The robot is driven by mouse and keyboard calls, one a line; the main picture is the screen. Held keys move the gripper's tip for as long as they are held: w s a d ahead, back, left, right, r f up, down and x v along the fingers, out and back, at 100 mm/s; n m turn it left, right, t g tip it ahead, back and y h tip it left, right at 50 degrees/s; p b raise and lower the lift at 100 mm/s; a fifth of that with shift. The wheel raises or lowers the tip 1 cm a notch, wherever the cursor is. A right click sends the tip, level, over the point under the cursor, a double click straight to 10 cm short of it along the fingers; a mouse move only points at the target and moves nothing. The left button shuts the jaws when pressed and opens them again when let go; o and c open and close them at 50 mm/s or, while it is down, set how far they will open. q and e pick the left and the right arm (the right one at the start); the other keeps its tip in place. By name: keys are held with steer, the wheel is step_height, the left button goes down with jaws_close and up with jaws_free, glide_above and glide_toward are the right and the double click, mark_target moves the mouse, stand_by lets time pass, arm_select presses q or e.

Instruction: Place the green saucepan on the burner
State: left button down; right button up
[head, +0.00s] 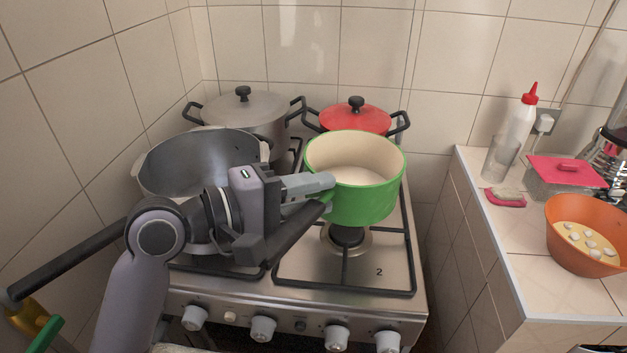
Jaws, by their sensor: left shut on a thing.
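The green saucepan (362,205) is upright, with a cream inside, over the right half of the stove. My left gripper (322,190) is shut on it at its left side, where the handle joins the wall. The gripper hides part of that spot. The front right burner (346,238) shows just below the saucepan, beside the mark "2". The saucepan's base appears slightly above the grate; I cannot tell whether any part touches. My right gripper is not in view.
A large grey pot (160,170) stands at the left of the stove (300,308). A lidded grey pot (245,112) and a red lidded pot (356,115) stand at the back. The tiled counter (545,285) at right holds an orange bowl (575,262) and a bottle (512,125).

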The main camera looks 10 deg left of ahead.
mark_target(335, 220)
arm_select(q)
step_height(335, 220, down, 5)
steer(key=shift+s+b, duration=0.1)
steer(key=shift+b, duration=0.95)
steer(key=shift+f+b, duration=0.4)
steer(key=shift+b, duration=0.2)
steer(key=shift+f, duration=0.5)
steer(key=c, duration=0.8)
jaws_free()
steer(key=shift+f, duration=0.1)
steer(key=shift+a, duration=0.1)
